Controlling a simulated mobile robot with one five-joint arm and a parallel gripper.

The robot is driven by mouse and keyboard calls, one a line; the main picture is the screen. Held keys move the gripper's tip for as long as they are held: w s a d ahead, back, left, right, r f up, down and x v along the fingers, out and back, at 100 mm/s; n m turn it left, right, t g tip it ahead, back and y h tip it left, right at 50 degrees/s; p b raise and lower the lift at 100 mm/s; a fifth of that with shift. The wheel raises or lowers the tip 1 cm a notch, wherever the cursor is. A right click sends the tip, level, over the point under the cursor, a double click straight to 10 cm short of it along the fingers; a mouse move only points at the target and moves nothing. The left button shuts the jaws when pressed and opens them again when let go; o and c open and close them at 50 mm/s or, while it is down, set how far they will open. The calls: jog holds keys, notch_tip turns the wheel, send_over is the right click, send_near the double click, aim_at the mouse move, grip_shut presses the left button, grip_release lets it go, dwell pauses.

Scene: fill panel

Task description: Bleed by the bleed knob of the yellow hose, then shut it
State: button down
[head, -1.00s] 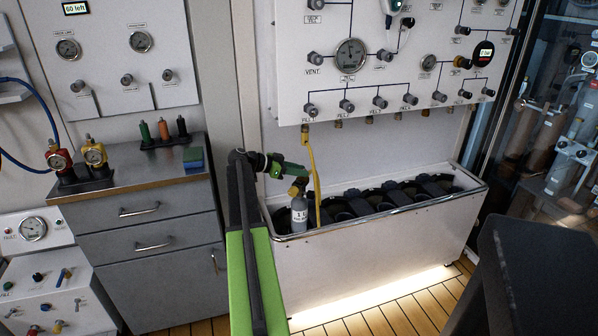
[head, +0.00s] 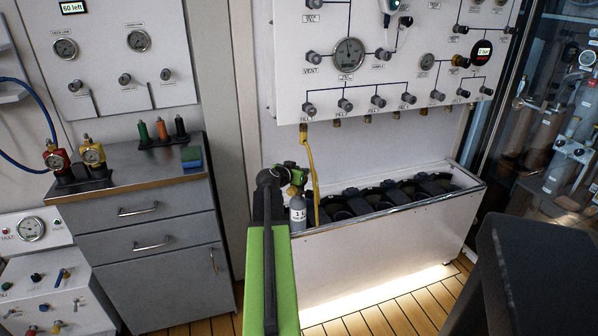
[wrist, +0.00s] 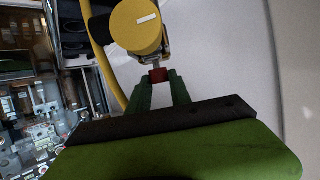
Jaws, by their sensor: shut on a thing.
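The yellow hose (head: 310,160) hangs from the leftmost fill outlet of the white panel (head: 290,65) down to a grey cylinder (head: 298,212) at the left end of the trough. In the wrist view, the hose (wrist: 106,62) curves beside a round yellow fitting (wrist: 136,26) with a white mark. A small red knob (wrist: 159,76) sits below this fitting. My gripper (wrist: 158,82) is shut on the red knob, its green fingers on either side. In the head view, my gripper (head: 300,178) is at the top of the cylinder; the fingertips are too small to make out.
The white trough (head: 390,230) holds several dark round holders to the right of the cylinder. A grey drawer cabinet (head: 150,225) with red and yellow regulators stands to the left. A dark block (head: 535,270) fills the lower right. The wooden floor in front is clear.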

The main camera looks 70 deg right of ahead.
jog(key=n+t, duration=0.3)
jog(key=s+n+t, duration=0.1)
jog(key=t, duration=0.1)
jog(key=shift+d+n+y, duration=0.1)
jog(key=shift+n+y, duration=0.2)
jog(key=shift+n, duration=0.1)
jog(key=shift+n+t+y, duration=1.1)
jog(key=shift+n+t, duration=0.8)
jog(key=shift+t, duration=0.2)
jog(key=c, duration=1.2)
grip_release()
jog(key=shift+t, duration=0.3)
jog(key=shift+o, duration=0.2)
